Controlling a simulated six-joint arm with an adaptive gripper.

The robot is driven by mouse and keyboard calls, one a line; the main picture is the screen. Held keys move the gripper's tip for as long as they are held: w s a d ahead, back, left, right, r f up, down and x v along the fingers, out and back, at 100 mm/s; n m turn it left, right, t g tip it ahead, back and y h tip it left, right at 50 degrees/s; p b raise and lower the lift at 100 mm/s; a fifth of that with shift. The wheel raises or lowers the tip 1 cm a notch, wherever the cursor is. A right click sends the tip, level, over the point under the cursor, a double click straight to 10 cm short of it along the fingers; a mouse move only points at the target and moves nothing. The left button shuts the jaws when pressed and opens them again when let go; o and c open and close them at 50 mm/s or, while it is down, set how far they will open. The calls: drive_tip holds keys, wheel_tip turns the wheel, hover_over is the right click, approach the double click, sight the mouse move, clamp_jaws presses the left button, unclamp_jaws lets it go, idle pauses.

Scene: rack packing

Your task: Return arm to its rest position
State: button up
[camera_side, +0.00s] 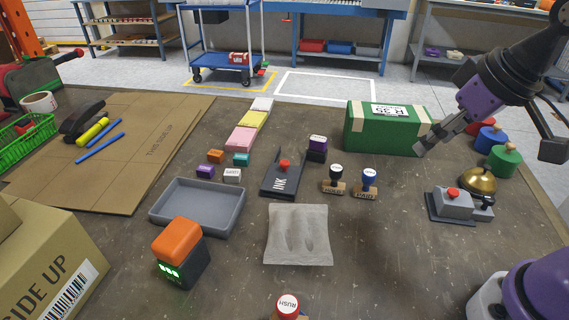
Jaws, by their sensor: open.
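My gripper (447,132) is at the upper right in the side view, purple and dark grey. It is open and empty, in the air above the table, beside the right end of the green box (385,132). Whether it touches the box cannot be told. My arm comes in from the right edge, and part of it is cut off there.
Below my gripper stand a grey red-button box (453,204) and a brass bell (477,182). Coloured round pieces (503,160) stand at right.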

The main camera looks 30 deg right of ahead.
drive_tip(key=shift+s+d+f+t, duration=0.15)
drive_tip(key=shift+s+f+t, duration=0.15)
drive_tip(key=shift+s+f, duration=0.55)
